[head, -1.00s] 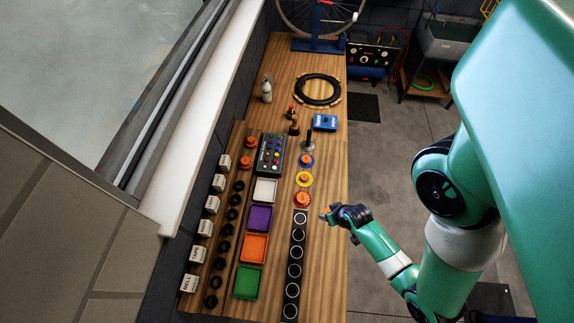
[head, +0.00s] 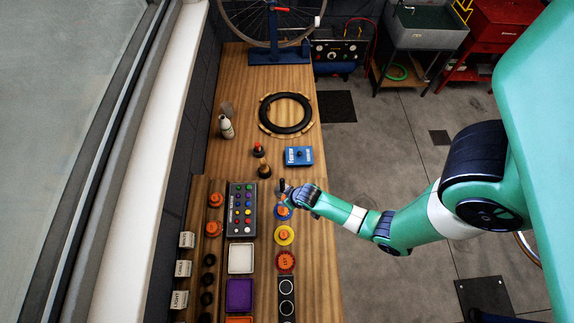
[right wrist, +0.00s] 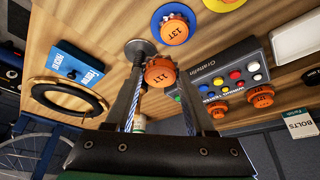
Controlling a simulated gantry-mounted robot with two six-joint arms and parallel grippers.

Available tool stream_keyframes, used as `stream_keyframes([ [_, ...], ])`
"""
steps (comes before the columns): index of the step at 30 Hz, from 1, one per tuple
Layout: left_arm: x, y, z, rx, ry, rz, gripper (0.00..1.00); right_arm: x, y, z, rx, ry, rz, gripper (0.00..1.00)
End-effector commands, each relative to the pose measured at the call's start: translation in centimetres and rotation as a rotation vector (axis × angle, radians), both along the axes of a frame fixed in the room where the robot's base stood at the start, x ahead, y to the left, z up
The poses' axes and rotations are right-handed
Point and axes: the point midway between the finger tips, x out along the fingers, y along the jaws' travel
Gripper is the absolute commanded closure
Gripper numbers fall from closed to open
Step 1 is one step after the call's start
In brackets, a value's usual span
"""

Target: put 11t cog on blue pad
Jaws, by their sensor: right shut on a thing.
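The orange 11T cog (right wrist: 160,72) sits between the two fingers of my right gripper (right wrist: 158,92), which is shut on it, in the right wrist view. I cannot tell whether the cog touches the pad. My left gripper is not in view.
A button box (head: 241,222) and a blue box (head: 299,156) are nearby.

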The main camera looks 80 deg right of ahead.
Motion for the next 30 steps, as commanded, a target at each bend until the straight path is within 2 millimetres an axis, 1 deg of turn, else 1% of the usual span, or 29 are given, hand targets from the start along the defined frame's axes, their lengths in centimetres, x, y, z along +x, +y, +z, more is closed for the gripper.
stream_keyframes([
  [1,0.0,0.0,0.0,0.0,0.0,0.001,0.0,0.7,0.4,0.2,0.0,0.0,0.023,1.0],
  [3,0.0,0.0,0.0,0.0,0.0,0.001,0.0,1.1,0.9,0.3,0.001,0.001,0.044,1.0],
  [8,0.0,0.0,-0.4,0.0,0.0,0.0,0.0,1.1,1.2,-0.1,0.0,0.001,0.052,1.0],
  [15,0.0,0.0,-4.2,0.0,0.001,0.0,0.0,1.1,1.1,-4.0,0.0,0.001,0.049,1.0],
  [20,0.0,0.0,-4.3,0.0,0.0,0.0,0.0,1.1,1.1,-4.2,0.0,0.001,0.049,1.0],
  [23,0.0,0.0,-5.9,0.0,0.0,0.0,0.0,1.1,1.1,-6.1,0.0,0.002,0.049,1.0],
  [27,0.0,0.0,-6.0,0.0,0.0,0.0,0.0,1.1,1.1,-7.7,0.0,0.002,0.049,1.0],
  [30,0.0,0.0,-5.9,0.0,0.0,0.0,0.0,1.1,1.1,-7.8,0.0,0.001,0.049,1.0],
])
